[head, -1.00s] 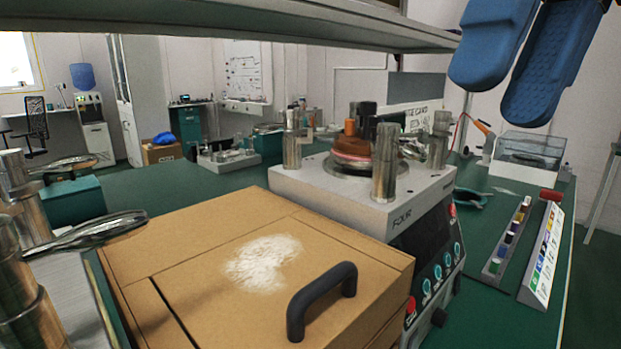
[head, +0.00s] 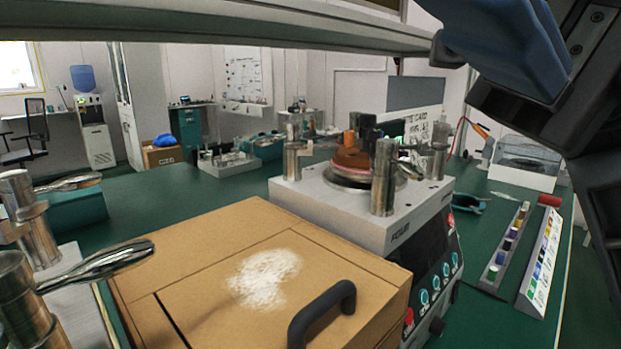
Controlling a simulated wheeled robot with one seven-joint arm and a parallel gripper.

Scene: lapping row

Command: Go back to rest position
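My gripper (head: 505,45) is at the top right of the head view, high above the bench and partly cut off by the top edge. Its blue fingers overlap from this angle, so the gap between them does not show. Nothing held shows in the part in view. My dark arm links run down the right edge. The gripper appears apart from the machines and the bench top.
A shelf edge (head: 250,22) crosses the top, close to the gripper in the picture. Below are a lapping machine (head: 400,220), a brown box lid (head: 200,270) with white powder and a black handle (head: 322,310), and a clear-lidded box (head: 526,160). Metal posts stand left.

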